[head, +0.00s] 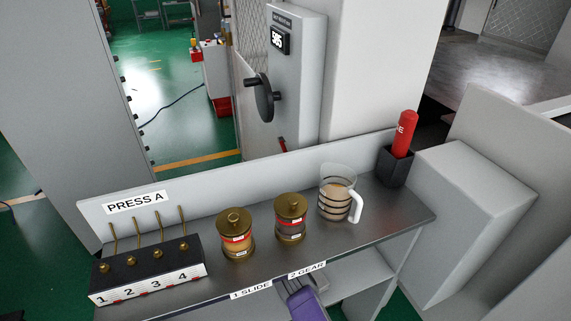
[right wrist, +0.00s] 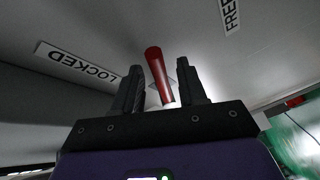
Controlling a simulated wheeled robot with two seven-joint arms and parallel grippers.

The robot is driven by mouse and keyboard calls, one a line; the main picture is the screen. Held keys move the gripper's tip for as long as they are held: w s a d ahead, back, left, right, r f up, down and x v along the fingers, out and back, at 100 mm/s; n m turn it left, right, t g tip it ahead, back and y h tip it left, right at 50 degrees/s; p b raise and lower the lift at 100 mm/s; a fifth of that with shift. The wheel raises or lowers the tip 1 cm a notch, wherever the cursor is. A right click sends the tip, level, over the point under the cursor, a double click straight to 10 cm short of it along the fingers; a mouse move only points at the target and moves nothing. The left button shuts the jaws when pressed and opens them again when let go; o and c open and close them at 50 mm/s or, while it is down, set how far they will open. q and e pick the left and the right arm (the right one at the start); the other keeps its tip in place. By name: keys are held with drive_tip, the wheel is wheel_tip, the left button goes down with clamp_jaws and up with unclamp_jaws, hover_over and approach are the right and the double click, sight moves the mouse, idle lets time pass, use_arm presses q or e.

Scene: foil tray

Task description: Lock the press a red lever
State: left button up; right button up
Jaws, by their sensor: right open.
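A red lever (right wrist: 155,66) shows in the right wrist view. It leans a little to the left, and its lower end meets a pale plate near the gripper's base. My right gripper (right wrist: 160,74) is open, with one dark finger on each side of the lever and a visible gap on both sides. A LOCKED label (right wrist: 78,62) lies to the left, and a FREE label (right wrist: 231,15) at the upper right. My left gripper is not in view.
A steel shelf (head: 375,228) marked PRESS A holds a numbered block (head: 150,268), two brass-lidded jars (head: 236,235) (head: 291,218), a glass mug (head: 338,196) and a black holder (head: 396,167) with a red tube. A handwheel (head: 264,97) is behind. Grey walls surround the lever closely.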

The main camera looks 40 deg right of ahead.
drive_tip(key=shift+d, duration=0.2)
clamp_jaws()
idle(0.3)
